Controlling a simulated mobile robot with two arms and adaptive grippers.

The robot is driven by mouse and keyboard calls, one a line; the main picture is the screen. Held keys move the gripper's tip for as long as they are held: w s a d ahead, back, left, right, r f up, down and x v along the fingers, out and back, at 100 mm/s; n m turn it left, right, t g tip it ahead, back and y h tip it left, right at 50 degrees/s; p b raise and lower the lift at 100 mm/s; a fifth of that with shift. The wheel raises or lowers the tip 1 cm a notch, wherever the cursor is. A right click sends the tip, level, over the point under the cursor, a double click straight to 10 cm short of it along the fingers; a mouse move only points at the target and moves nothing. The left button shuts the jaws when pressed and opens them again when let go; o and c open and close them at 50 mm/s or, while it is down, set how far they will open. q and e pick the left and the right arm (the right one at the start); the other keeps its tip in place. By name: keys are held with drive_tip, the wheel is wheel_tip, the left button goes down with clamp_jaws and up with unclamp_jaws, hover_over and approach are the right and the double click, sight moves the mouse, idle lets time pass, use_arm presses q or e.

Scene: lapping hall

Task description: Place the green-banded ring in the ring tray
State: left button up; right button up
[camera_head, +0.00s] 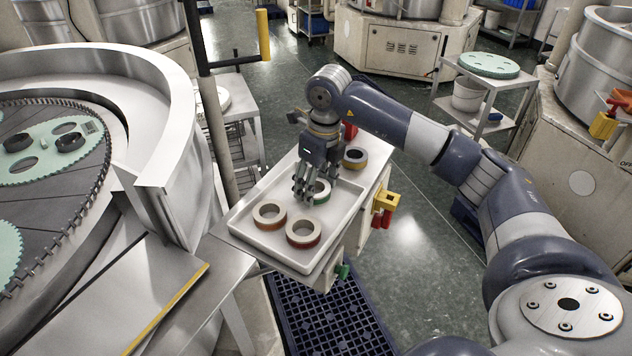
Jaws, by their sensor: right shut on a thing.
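The green-banded ring (323,195) is pale on top and sits partly hidden behind the fingers of my right gripper (306,193). The gripper points down and is shut on this ring, over the back right part of the light grey ring tray (339,214). I cannot tell whether the ring touches the tray floor. My left gripper is not in view.
A yellow-banded ring (355,165) lies beyond the tray on the same bench. A large lapping machine (150,130) with a toothed edge stands at left. A yellow and red holder (385,203) hangs on the bench's right side. A blue grated mat (325,315) lies on the floor.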

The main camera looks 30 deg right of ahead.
drive_tip(key=o, duration=1.3)
drive_tip(key=shift+f, duration=0.1)
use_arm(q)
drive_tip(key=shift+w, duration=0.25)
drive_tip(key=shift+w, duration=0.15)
use_arm(e)
drive_tip(key=shift+r+p, duration=0.3)
drive_tip(key=shift+r+b, duration=0.35)
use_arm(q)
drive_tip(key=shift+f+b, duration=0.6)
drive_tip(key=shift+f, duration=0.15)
use_arm(e)
drive_tip(key=shift+s+d+r, duration=0.1)
drive_tip(key=shift+s+r, duration=0.15)
drive_tip(key=shift+r, duration=1.6)
drive_tip(key=shift+s+d+r, duration=0.1)
drive_tip(key=shift+s+r, duration=0.15)
drive_tip(key=shift+r, duration=1.55)
drive_tip(key=shift+s+d+r, duration=0.1)
drive_tip(key=shift+s+r, duration=0.15)
drive_tip(key=shift+r, duration=1.6)
